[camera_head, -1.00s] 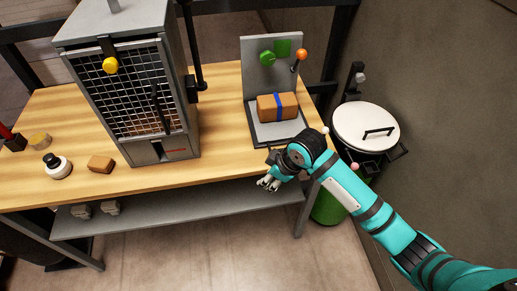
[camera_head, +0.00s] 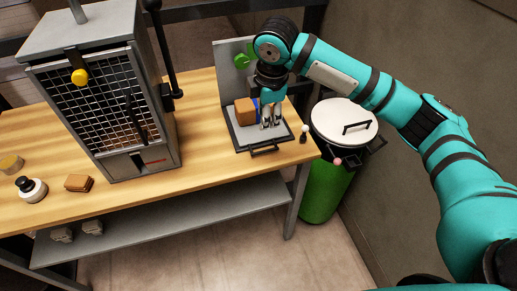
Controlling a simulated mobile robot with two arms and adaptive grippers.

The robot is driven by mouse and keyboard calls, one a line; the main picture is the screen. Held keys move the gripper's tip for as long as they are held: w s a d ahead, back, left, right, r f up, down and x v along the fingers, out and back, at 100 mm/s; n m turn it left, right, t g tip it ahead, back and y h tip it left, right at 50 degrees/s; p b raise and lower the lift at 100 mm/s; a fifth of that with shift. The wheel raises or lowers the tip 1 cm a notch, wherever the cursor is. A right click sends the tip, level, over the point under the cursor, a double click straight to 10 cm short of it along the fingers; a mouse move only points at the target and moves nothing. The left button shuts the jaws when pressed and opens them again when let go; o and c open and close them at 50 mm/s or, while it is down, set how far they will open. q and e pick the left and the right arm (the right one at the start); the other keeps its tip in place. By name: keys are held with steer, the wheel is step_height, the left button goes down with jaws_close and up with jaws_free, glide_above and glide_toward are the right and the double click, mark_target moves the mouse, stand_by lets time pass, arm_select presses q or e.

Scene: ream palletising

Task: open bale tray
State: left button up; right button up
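The dark grey tray (camera_head: 242,138) lies at the right end of the wooden table, with a black handle (camera_head: 265,151) along its front. A brown bale (camera_head: 244,112) with a blue strap (camera_head: 257,106) sits on it; its right part is hidden behind my gripper. My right gripper (camera_head: 271,125) points down over the tray, right of the strap and behind the handle. Its fingers look slightly apart, with nothing seen between them. An upright grey plate (camera_head: 226,68) with a green part (camera_head: 242,59) stands behind the bale. My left gripper is out of view.
A grey cage-front machine (camera_head: 98,110) stands left of the tray. A small brown block (camera_head: 79,183) and a white-and-black pot (camera_head: 31,188) lie further left. A green bin (camera_head: 323,195) with a white lid (camera_head: 343,124) stands right of the table.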

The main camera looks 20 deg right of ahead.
mark_target(261, 153)
steer(key=w+f, duration=0.1)
steer(key=f, duration=0.4)
steer(key=w+f, duration=0.1)
steer(key=f, duration=0.5)
steer(key=w+f, duration=0.1)
steer(key=f, duration=0.5)
steer(key=shift+w+p, duration=0.2)
steer(key=shift+p, duration=0.2)
jaws_close()
